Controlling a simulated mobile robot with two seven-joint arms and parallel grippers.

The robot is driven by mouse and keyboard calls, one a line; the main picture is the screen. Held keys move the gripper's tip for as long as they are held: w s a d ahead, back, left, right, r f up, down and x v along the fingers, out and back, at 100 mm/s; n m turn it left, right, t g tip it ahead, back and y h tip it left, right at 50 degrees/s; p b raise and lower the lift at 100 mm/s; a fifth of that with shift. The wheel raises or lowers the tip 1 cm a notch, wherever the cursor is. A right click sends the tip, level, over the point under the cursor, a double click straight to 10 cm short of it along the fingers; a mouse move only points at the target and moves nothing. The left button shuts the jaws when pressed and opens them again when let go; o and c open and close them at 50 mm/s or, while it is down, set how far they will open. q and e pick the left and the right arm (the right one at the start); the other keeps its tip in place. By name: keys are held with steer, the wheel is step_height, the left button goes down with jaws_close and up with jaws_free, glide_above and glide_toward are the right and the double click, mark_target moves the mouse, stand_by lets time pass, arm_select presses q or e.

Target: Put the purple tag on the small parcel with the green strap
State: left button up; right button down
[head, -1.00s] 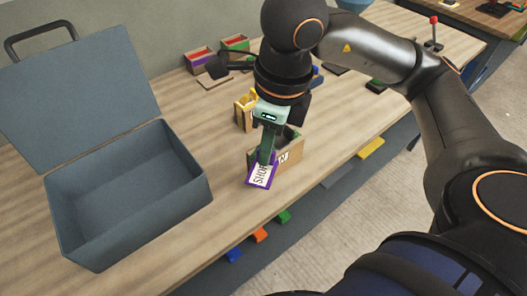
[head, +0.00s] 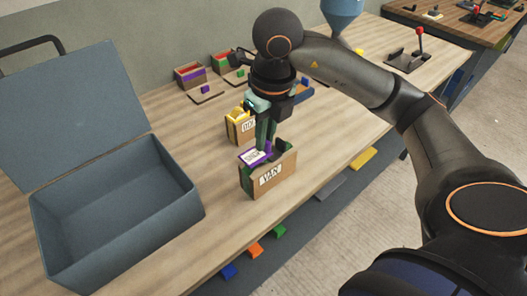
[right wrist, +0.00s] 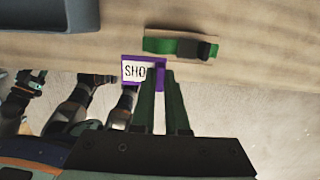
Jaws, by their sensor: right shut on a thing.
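The small parcel (head: 268,178) with the green strap stands on the bench, brown with a white lettered label on its front. In the right wrist view the green strap (right wrist: 158,46) runs along its top. My right gripper (head: 263,146) is shut on the purple tag (head: 252,158), a purple-edged plate with a white lettered face. The tag appears tilted at the parcel's upper left in the head view. In the right wrist view the tag (right wrist: 138,72) appears beside and below the parcel; I cannot tell whether they touch. My left gripper is not recognisable in either view.
An open blue-grey case (head: 120,215) stands at the left. A yellow-strapped parcel (head: 238,128) stands just behind the green-strapped one. More parcels (head: 190,76) stand along the wall. The bench's front edge is close, with bare wood between case and parcel.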

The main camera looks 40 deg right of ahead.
mark_target(264, 163)
steer(key=f, duration=0.1)
steer(key=w+d+f, duration=0.1)
steer(key=w+f, duration=0.1)
steer(key=shift+w+d+f, duration=0.2)
steer(key=shift+d+f, duration=0.05)
steer(key=shift+d, duration=0.05)
steer(key=f, duration=0.2)
steer(key=f+p, duration=0.1)
steer(key=shift+w+d+f, duration=0.15)
steer(key=shift+w+f, duration=0.05)
steer(key=shift+f, duration=0.15)
steer(key=shift+f+b, duration=0.3)
steer(key=shift+b, duration=0.1)
steer(key=c, duration=1.3)
jaws_free()
steer(key=shift+r, duration=0.1)
steer(key=o, duration=0.4)
